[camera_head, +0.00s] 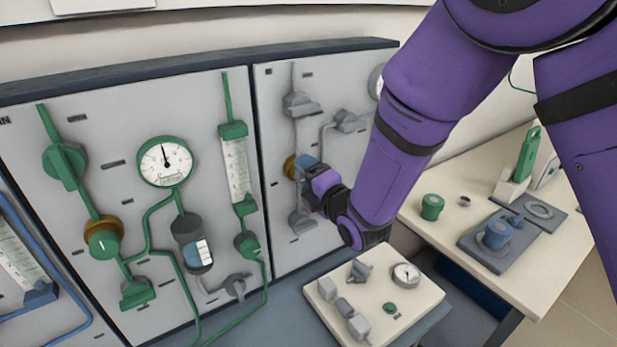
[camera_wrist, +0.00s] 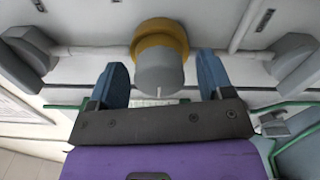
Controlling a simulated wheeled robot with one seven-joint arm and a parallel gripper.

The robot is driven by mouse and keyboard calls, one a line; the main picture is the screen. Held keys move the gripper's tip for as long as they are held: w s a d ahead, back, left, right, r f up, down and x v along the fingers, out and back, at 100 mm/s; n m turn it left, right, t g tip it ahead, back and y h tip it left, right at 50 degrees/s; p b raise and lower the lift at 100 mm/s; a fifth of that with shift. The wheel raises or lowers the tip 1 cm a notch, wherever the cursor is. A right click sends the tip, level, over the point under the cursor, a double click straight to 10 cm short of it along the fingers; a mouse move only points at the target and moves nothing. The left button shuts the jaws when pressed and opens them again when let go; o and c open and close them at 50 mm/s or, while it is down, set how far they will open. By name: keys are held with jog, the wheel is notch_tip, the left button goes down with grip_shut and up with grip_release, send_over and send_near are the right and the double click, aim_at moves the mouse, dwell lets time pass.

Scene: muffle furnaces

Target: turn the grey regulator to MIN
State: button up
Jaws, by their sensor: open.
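The grey regulator (camera_wrist: 159,72) is a round grey knob with a brass collar (camera_wrist: 160,35), set on a grey pipe on the right-hand wall panel. A small white mark shows on the knob's front rim, at the lower side in the wrist view. In the head view only the brass collar (camera_head: 289,167) shows clearly; my gripper hides the knob. My gripper (camera_wrist: 160,76) is open, its blue fingers on either side of the knob with visible gaps. In the head view my gripper (camera_head: 303,165) is at the panel. No MIN label is legible.
Grey valves sit above (camera_head: 300,105) and below (camera_head: 301,221) the regulator on the same pipe, with another grey valve (camera_head: 347,121) to the right. A green-piped panel (camera_head: 100,140) with a gauge (camera_head: 165,161) stands left. A white fixture board (camera_head: 375,300) lies below my arm.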

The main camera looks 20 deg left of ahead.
jog(key=v, duration=1)
jog(key=shift+s+d, duration=0.25)
jog(key=shift+s, duration=0.05)
jog(key=w+d+r+m+h, duration=0.1)
jog(key=d+r+m+h, duration=0.3)
jog(key=d, duration=0.4)
jog(key=w+d+r+m+h, duration=0.2)
jog(key=d+r+m, duration=0.2)
jog(key=d+m, duration=0.3)
jog(key=w+d+r+m+h, duration=0.1)
jog(key=d+r+m+h, duration=0.2)
jog(key=d+r+m, duration=0.35)
jog(key=s+d+r+m+g+h, duration=0.2)
jog(key=s+d+m, duration=0.4)
jog(key=s+d, duration=0.3)
jog(key=s+d+r+m+g+h, duration=0.2)
jog(key=s+d+m+g, duration=0.2)
jog(key=s+d+m, duration=0.3)
jog(key=s+d, duration=0.2)
jog(key=s, duration=0.3)
jog(key=shift+s+h, duration=0.3)
jog(key=shift+h, duration=0.1)
jog(key=shift+r, duration=0.1)
